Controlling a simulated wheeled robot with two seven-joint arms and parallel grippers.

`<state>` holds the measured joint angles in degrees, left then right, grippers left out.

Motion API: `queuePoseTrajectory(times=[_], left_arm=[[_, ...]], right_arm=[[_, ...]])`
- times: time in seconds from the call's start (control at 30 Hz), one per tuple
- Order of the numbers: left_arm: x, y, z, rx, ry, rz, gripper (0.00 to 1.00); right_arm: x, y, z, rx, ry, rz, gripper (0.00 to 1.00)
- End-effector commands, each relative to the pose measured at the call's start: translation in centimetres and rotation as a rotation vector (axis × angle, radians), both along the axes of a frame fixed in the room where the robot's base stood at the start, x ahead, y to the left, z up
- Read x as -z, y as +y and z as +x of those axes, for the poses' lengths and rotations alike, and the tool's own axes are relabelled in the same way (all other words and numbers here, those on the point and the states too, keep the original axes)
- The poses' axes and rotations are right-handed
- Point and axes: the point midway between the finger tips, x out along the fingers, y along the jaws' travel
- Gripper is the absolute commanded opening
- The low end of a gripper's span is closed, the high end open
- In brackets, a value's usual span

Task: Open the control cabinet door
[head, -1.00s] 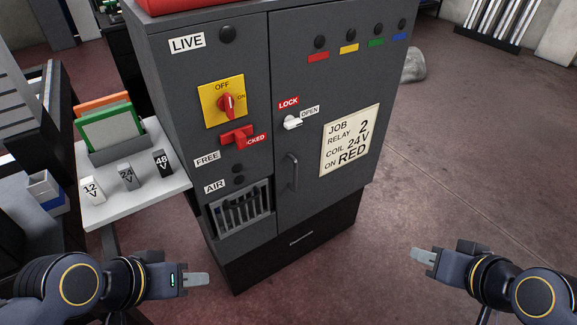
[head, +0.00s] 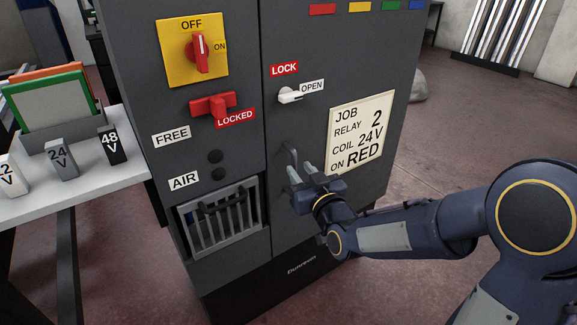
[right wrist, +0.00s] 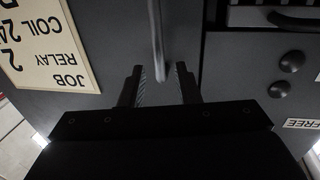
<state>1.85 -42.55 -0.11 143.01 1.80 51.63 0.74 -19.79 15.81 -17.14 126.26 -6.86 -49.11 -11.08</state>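The grey control cabinet (head: 225,275) fills the middle of the head view. Its right-hand door (head: 300,225) looks closed. The door handle (head: 290,158) is a dark vertical bar, partly hidden by my right gripper (head: 308,172) in the head view. In the right wrist view the handle (right wrist: 157,40) runs down between the two fingers of the open gripper (right wrist: 160,76), with gaps on both sides. The white latch knob (head: 290,96) points toward the OPEN label. The red rotary switch (head: 200,52) stands upright under OFF. My left gripper is out of view.
A red slide piece (head: 212,104) sits beside a LOCKED label. A job card (head: 361,132) is on the door. A white side table (head: 70,190) with voltage blocks stands left of the cabinet. The floor right of the cabinet (head: 460,130) looks clear.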

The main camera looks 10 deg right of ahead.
Motion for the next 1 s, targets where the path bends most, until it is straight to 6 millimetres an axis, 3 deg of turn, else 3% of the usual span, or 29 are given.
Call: queuePoseTrajectory(times=[0.1,0.3,0.63,0.87,1.0], left_arm=[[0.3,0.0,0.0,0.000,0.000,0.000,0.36],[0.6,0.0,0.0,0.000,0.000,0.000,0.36],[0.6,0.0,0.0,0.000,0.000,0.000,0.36],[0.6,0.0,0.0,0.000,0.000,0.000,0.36],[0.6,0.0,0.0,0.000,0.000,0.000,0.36]], right_arm=[[0.2,0.4,2.1,-0.001,0.001,0.000,0.29],[0.1,0.7,4.2,0.000,0.001,0.001,0.29],[0.0,0.7,4.6,0.000,0.002,0.002,0.29],[0.0,0.7,4.6,0.000,0.002,0.002,0.01],[0.0,0.7,4.6,0.000,0.002,0.002,0.00]])
